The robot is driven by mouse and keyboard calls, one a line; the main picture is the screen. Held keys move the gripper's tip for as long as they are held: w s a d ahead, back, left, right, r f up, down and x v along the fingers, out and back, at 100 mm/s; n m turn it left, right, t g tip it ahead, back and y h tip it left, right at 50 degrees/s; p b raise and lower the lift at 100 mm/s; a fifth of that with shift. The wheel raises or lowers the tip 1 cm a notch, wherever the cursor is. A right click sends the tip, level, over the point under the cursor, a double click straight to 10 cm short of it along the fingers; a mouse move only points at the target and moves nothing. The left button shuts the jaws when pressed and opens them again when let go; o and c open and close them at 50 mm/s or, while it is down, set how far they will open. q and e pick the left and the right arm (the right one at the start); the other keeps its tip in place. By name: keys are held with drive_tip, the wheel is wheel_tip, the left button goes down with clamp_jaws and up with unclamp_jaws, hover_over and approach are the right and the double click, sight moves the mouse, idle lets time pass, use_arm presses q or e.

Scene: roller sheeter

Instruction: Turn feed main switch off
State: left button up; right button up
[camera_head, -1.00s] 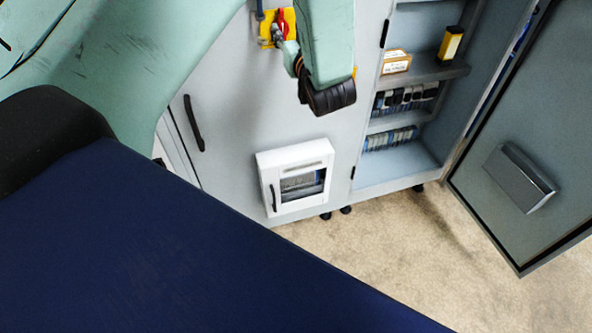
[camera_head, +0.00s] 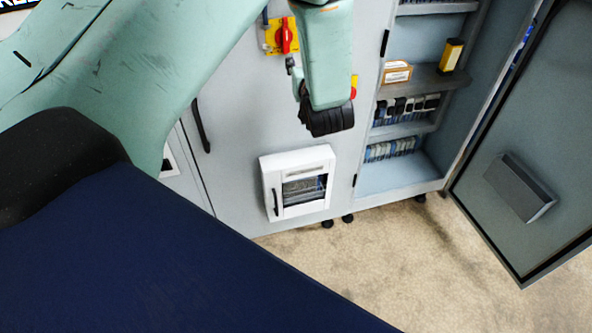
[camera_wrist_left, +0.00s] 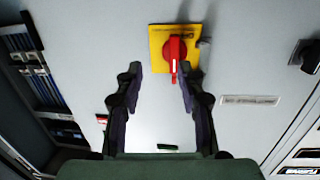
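The feed main switch (camera_head: 286,36) is a red rotary handle on a yellow plate on the grey cabinet front. Its handle looks roughly vertical in the head view. The switch also shows in the left wrist view (camera_wrist_left: 174,50), above centre. My left gripper (camera_head: 291,64) is just below the switch in the head view, partly hidden by my arm. In the left wrist view my left gripper (camera_wrist_left: 160,73) is open, its two dark fingers apart and empty. The red handle appears between the fingertips, nearer the right finger, with no clear contact. My right gripper is not in view.
A red and yellow part (camera_head: 353,87) sits on the cabinet beside my arm. A white-framed panel (camera_head: 267,185) is lower on the front. Open shelves (camera_head: 430,75) and an open door (camera_head: 500,130) are at the right. The floor (camera_head: 400,260) in front is clear.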

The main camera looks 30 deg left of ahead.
use_arm(q)
drive_tip(key=s+d+f+m+g+h+b, duration=0.1)
drive_tip(key=s+d+f+m+h+b, duration=0.1)
drive_tip(key=f, duration=1)
drive_tip(key=s+d+f+m+g+h+b, duration=0.1)
drive_tip(key=s+f+b, duration=0.4)
drive_tip(key=f, duration=0.6)
drive_tip(key=shift+s+d+f+m+g+h, duration=0.4)
drive_tip(key=shift+s+m+h, duration=0.3)
drive_tip(key=shift+s+h, duration=0.5)
drive_tip(key=shift+w, duration=0.1)
